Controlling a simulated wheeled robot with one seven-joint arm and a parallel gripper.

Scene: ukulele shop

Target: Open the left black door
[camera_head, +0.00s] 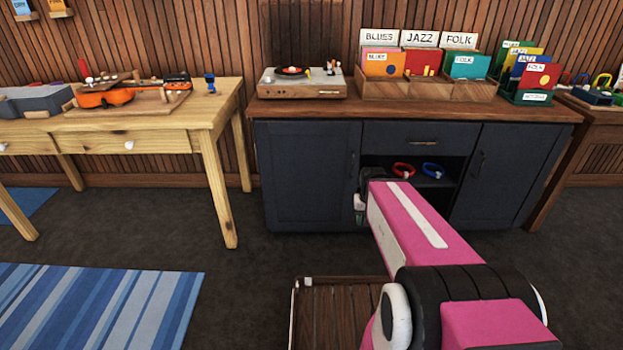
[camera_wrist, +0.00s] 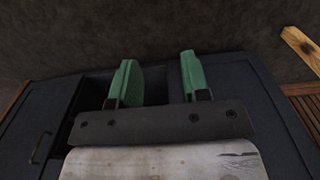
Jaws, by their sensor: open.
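The left black door (camera_head: 305,175) of the dark cabinet is shut in the head view. Its vertical handle (camera_head: 352,165) is near its right edge, just above my gripper (camera_head: 359,207), which is mostly hidden by my pink arm. In the wrist view, turned upside down, the door (camera_wrist: 235,100) is on the right. My gripper (camera_wrist: 158,80) has two green fingers spread apart with nothing between them. One finger is over the door's edge, the other over the dark opening beside it. The handle cannot be made out in the wrist view. Contact cannot be told.
The cabinet has a drawer (camera_head: 420,138), an open shelf with red (camera_head: 403,169) and blue (camera_head: 432,169) items, and a right door (camera_head: 505,175). A light wooden table (camera_head: 210,120) stands to the left. Dark floor between table and cabinet is clear; a striped rug (camera_head: 100,305) lies front left.

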